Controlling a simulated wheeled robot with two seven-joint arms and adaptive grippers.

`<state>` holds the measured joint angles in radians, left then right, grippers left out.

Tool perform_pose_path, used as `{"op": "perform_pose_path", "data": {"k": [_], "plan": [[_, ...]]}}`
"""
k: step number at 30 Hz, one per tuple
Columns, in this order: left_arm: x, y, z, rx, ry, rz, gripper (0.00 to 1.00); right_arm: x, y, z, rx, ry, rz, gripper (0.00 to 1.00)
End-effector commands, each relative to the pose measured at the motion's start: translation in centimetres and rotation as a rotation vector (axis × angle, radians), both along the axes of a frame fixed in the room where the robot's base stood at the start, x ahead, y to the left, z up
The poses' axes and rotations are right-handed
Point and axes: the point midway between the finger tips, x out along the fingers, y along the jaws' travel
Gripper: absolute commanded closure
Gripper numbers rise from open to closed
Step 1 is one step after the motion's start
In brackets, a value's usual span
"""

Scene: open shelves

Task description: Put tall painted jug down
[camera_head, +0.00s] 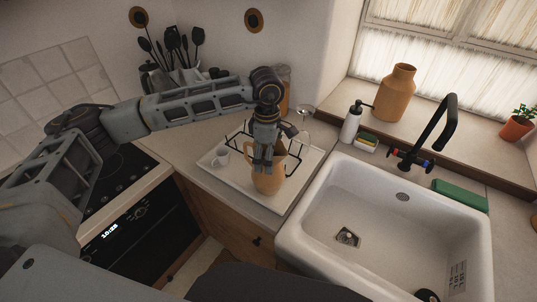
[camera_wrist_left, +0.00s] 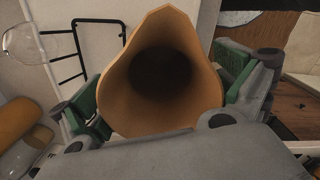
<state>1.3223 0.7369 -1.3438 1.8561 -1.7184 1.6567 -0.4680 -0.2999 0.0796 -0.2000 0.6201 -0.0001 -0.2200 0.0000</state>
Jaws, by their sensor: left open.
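The tall painted jug (camera_head: 268,183) is tan-orange and stands upright on the white tray (camera_head: 292,193), near its front edge. My left gripper (camera_head: 264,158) points down over the jug's upper part. In the left wrist view the jug (camera_wrist_left: 190,108) shows from above, its wide mouth and spout facing the camera. The open fingers of my left gripper (camera_wrist_left: 160,88) lie on either side of it, with green pads. Whether the pads touch the jug is unclear. The gripper hides part of the jug in the head view. My right gripper is not in view.
A wine glass (camera_head: 305,112) stands behind. The white sink (camera_head: 315,200) is to the right, the oven (camera_head: 140,228) to the left. An orange vase (camera_head: 396,93) stands on the sill.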

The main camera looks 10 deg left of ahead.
Motion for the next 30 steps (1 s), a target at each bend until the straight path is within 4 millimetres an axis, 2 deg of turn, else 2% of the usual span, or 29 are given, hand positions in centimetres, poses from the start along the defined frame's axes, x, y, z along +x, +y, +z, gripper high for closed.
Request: {"op": "perform_pose_path", "data": {"k": [7,11,30], "plan": [[0.0,0.0,0.4,0.0,0.0,0.0,0.01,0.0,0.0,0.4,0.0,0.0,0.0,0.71],[0.1,0.0,1.6,-0.001,-0.002,0.0,0.01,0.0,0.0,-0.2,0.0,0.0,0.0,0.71],[0.1,0.2,10.6,-0.001,-0.002,0.0,0.01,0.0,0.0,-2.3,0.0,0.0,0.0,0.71]]}}
